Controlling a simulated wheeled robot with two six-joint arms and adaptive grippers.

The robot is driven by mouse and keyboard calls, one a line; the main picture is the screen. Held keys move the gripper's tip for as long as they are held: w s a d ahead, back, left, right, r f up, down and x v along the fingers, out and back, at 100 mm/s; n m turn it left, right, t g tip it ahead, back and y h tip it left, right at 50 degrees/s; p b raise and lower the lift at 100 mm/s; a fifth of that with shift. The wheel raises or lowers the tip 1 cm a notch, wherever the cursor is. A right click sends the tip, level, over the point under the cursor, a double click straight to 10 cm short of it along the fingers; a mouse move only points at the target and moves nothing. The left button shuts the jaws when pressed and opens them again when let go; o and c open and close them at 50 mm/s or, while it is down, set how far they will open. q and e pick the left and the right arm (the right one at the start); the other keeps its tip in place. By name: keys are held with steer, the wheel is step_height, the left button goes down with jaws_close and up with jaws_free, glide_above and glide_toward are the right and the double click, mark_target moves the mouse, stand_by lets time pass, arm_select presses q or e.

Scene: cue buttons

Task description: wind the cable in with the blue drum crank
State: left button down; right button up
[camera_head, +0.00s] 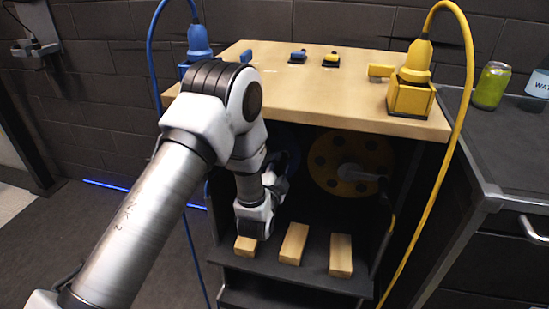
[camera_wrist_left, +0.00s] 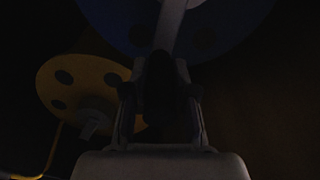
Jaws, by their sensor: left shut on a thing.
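The blue drum (camera_head: 291,156) is in the dark space under the wooden top, mostly hidden behind my left arm in the head view. In the left wrist view the blue drum (camera_wrist_left: 235,22) fills the top, with a grey crank arm (camera_wrist_left: 172,25) across it. My left gripper (camera_wrist_left: 160,95) is shut on the dark crank handle (camera_wrist_left: 158,75) of the blue drum. In the head view its fingers (camera_head: 274,182) are partly hidden by the wrist. The blue cable (camera_head: 151,60) arches from the blue plug (camera_head: 198,42) down the cabinet's left side. My right gripper is not in view.
A yellow drum (camera_head: 335,150) with a grey crank (camera_head: 357,173) sits to the right. Several wooden blocks (camera_head: 293,244) lie on the shelf below. A yellow plug (camera_head: 416,62) and its cable (camera_head: 467,100) are at right. A can (camera_head: 490,86) stands on the dark counter.

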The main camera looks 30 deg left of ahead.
arm_select(q)
steer(key=shift+d+f+m, duration=0.3)
steer(key=shift+f+m, duration=0.6)
steer(key=shift+f, duration=0.35)
steer(key=shift+f, duration=0.15)
steer(key=c, duration=0.9)
jaws_free()
steer(key=v, duration=1.2)
